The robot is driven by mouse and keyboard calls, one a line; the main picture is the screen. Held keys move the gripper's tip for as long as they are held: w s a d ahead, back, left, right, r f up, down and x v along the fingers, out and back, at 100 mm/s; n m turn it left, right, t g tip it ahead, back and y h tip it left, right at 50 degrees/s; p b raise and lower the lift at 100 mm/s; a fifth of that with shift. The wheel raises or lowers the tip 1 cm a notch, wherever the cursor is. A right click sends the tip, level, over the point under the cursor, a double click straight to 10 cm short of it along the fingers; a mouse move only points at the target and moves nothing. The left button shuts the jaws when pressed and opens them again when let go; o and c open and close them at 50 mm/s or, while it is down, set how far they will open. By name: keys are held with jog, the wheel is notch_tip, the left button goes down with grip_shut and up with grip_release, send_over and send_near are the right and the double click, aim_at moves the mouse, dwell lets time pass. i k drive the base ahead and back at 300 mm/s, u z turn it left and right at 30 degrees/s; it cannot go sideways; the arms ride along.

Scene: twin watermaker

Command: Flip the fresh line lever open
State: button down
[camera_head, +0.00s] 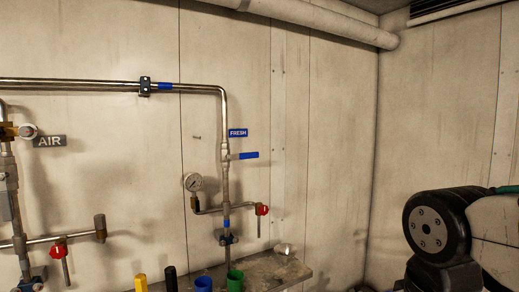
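The fresh line is a vertical metal pipe (226,180) on the wall, with a blue "FRESH" label (238,133) beside it. Its blue lever (249,155) sticks out to the right, roughly level, across the line of the pipe. My gripper is not in view, and nothing of mine is near the lever.
A gauge (193,182) and a red-handled valve (262,210) sit below the lever. The AIR line (15,200) stands at left. A ledge (262,272) below holds several coloured items, including a green cup (235,281). The wall right of the lever is clear.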

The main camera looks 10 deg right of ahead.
aim_at(244, 156)
jog(key=k, duration=0.2)
jog(key=u, duration=0.35)
jog(key=i, duration=1.05)
jog(key=z, duration=0.35)
